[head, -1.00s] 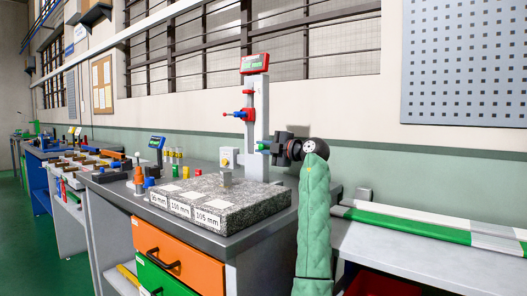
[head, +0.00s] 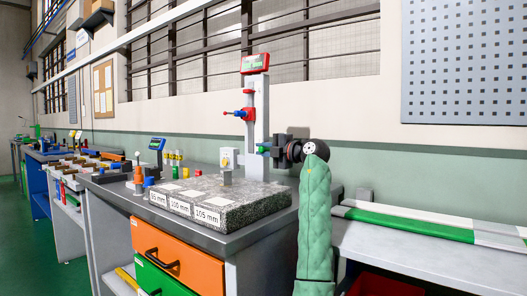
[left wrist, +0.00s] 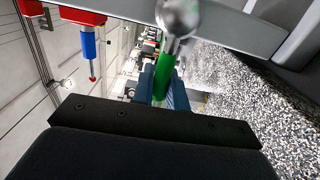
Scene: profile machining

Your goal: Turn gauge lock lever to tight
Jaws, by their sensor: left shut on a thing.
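The height gauge (head: 257,120) stands on the granite plate (head: 245,210), with a red display on top and a red and blue probe (head: 240,113) on its column. The green-handled lock lever sticks out to the right low on the column; its green grip (left wrist: 165,75) and a metal ball end show in the left wrist view. My left gripper (head: 268,149) is at the lever, right of the column. Its bluish fingers (left wrist: 165,92) are shut around the green grip. The lever's exact angle is hard to tell. My right gripper is in neither view.
Blocks labelled 100 mm and 105 mm (head: 208,216) lie along the plate's front. A small digital device (head: 157,144) and colored tools stand to the left. Right of my arm, green and white bars (head: 410,225) lie on a grey bench.

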